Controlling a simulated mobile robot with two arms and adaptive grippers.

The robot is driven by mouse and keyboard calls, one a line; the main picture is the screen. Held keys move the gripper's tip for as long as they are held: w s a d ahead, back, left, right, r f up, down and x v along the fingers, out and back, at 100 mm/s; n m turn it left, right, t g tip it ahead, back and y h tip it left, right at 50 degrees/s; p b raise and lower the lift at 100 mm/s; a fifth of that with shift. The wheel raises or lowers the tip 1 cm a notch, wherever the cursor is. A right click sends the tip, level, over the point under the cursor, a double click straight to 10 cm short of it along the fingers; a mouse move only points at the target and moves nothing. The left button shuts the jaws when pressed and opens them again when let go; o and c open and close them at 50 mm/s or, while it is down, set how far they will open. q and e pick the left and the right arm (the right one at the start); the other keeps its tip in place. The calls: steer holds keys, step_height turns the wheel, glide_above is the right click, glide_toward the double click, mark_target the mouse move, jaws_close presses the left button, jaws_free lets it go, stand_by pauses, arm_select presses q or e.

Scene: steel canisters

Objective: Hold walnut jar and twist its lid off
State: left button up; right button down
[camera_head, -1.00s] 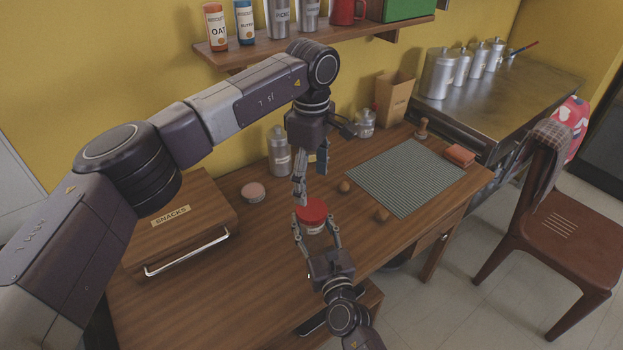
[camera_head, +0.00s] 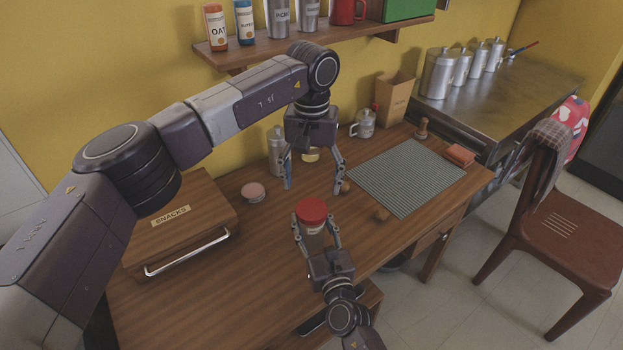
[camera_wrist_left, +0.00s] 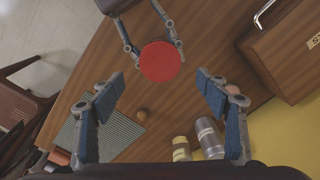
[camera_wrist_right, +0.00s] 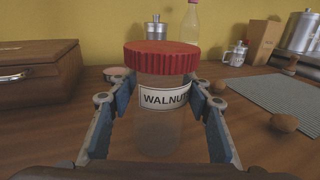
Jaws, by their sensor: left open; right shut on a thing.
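The walnut jar (camera_wrist_right: 158,122) is clear with a white label reading WALNUT, and stands upright between the fingers of my right gripper (camera_wrist_right: 160,128). Its red ribbed lid (camera_head: 311,211) sits on top of the jar. In the head view my right gripper (camera_head: 318,238) is shut on the jar body from the near side. My left gripper (camera_head: 314,188) is open and empty, pointing down above and behind the jar. In the left wrist view the red lid (camera_wrist_left: 161,61) shows beyond the wide-spread fingers of the left gripper (camera_wrist_left: 161,95), apart from them.
A snack box (camera_head: 180,215) stands left on the wooden table. Walnuts (camera_head: 382,215) lie right of the jar, near a green mat (camera_head: 405,177).

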mark_target(311, 209)
arm_select(q)
step_height(311, 209, down, 8)
steer(key=shift+r, duration=0.15)
steer(key=shift+c, duration=0.4)
